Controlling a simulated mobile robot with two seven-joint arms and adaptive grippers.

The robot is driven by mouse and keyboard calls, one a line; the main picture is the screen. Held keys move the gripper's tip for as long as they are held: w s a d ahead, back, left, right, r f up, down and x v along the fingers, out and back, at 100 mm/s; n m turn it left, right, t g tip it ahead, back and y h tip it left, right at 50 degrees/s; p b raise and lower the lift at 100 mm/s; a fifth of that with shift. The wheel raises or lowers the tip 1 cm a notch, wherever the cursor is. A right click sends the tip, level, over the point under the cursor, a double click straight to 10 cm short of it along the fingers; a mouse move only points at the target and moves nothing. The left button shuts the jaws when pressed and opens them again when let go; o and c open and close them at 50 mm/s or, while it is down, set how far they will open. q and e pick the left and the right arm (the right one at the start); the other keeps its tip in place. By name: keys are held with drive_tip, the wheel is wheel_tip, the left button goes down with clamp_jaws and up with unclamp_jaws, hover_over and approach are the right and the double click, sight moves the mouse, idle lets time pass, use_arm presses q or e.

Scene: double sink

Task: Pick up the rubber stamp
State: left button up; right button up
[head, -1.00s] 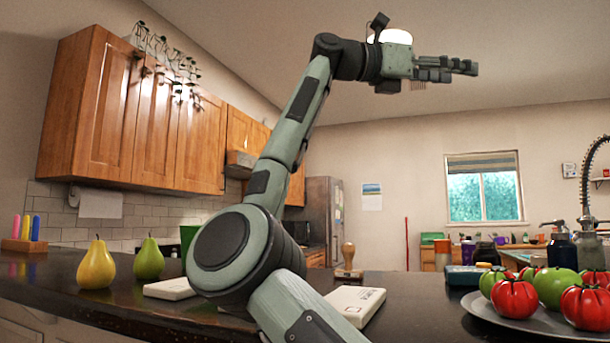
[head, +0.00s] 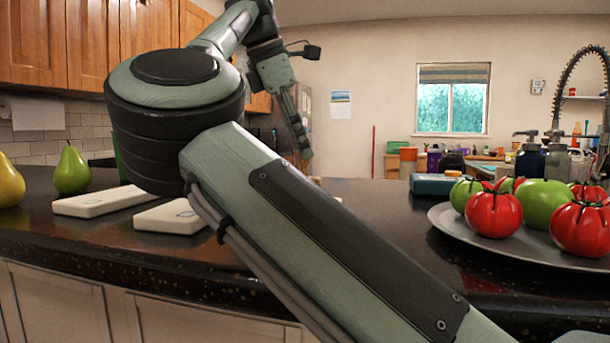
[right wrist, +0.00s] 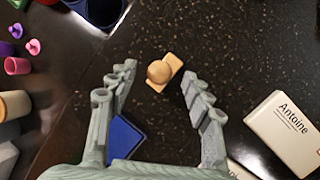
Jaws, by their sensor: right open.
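The rubber stamp (right wrist: 158,72) shows from above in the right wrist view, with a round wooden knob and a tan base, on the dark speckled counter. In the head view my right arm hides most or all of it. My right gripper (head: 297,125) hangs over the counter with its fingers pointing down. It is open and empty. In the right wrist view the stamp appears between and slightly beyond the fingertips, apart from both; the height above it is hard to tell. My left gripper is in neither view.
A white box marked "Antoine" (right wrist: 287,133) lies right of the stamp, and a blue item (right wrist: 124,136) lies near the left finger. Small purple and pink items (right wrist: 17,65) are at left. A grey plate (head: 455,233) of tomatoes stands at right. Pears (head: 72,172) stand at left.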

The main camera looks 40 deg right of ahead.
sight(305, 167)
drive_tip(key=x, duration=0.3)
drive_tip(key=shift+f, duration=0.15)
drive_tip(key=shift+c, duration=0.2)
clamp_jaws()
